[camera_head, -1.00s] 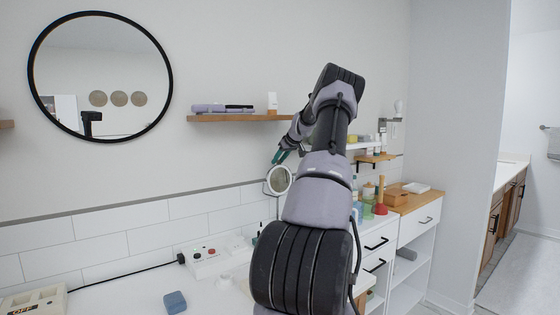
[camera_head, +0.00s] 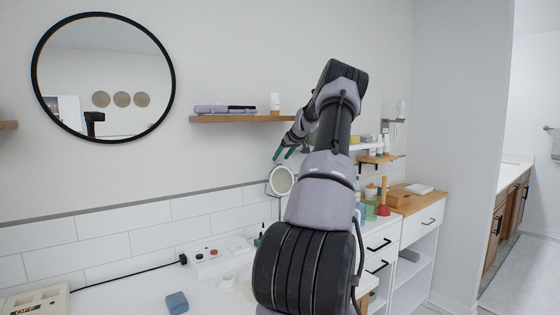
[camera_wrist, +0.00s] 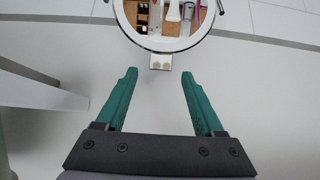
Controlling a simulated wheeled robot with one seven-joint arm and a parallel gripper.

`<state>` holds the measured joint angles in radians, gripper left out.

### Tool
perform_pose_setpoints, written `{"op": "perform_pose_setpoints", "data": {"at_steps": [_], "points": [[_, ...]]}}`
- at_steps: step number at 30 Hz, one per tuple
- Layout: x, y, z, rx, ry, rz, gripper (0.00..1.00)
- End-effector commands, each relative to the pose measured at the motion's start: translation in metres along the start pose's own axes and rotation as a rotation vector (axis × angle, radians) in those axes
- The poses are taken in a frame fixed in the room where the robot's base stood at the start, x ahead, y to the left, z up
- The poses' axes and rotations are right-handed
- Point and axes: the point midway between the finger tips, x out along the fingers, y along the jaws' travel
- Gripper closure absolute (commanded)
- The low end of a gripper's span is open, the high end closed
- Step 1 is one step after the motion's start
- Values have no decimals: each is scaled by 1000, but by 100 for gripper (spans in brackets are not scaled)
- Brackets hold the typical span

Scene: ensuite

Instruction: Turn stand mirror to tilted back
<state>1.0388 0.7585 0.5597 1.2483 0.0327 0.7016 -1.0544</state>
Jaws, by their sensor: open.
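The stand mirror (camera_head: 282,181) is a small round mirror with a pale rim on a thin stem, standing on the white counter near the tiled wall. In the wrist view the mirror's rim (camera_wrist: 166,44) shows at the top, cut off by the frame edge, with reflected shelves and bottles in its glass. My gripper (camera_head: 284,154) is just above the mirror in the head view. In the wrist view its two green fingers (camera_wrist: 157,75) are apart with nothing between them, and the mirror lies beyond the tips.
A wooden wall shelf (camera_head: 240,118) with a purple item and a small white box is close to my arm. A large round wall mirror (camera_head: 103,77) hangs at left. A blue block (camera_head: 177,302) lies on the counter.

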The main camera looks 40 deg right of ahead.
Motion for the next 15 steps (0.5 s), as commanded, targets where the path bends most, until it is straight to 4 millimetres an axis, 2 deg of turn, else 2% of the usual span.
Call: {"op": "perform_pose_setpoints", "data": {"at_steps": [1,7,12,15], "points": [[-13,2,-1,1,1,4,30],[-53,1,0,1,2,4,30],[-73,1,-1,0,2,2,30],[-78,0,0,1,1,1,30]]}}
